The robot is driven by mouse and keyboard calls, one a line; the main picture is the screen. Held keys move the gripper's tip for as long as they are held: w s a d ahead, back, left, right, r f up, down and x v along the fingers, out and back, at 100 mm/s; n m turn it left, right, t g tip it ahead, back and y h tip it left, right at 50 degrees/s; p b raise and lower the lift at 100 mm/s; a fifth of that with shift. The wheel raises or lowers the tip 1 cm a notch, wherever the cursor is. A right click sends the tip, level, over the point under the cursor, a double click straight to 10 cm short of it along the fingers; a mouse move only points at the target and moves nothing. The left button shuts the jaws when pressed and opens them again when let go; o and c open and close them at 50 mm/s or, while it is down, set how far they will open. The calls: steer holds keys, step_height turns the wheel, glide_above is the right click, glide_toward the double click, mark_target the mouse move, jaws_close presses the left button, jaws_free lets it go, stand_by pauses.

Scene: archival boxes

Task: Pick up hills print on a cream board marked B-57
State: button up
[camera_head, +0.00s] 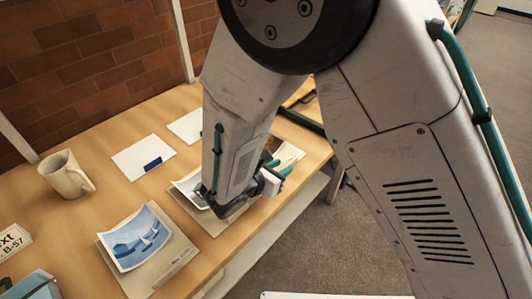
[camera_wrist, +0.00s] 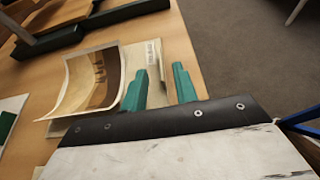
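My gripper (camera_wrist: 160,84) has two teal fingers, apart and empty, in the wrist view. Ahead of them lies a cream board (camera_wrist: 148,52) carrying a curled sepia print (camera_wrist: 82,85); small lettering on the board is unreadable. I cannot tell whether the picture is of hills. In the head view my arm hides most of this area, with a board (camera_head: 207,220) and a print edge (camera_head: 186,187) showing beside my gripper (camera_head: 277,171). A card (camera_head: 12,242) at the left edge reads B-57.
A cream mug (camera_head: 66,175) stands at the left. A blue item (camera_head: 32,288) sits at the lower left corner. The table edge drops to carpet on the right.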

mark_target(289, 155)
steer(key=x, duration=0.6)
jaws_close()
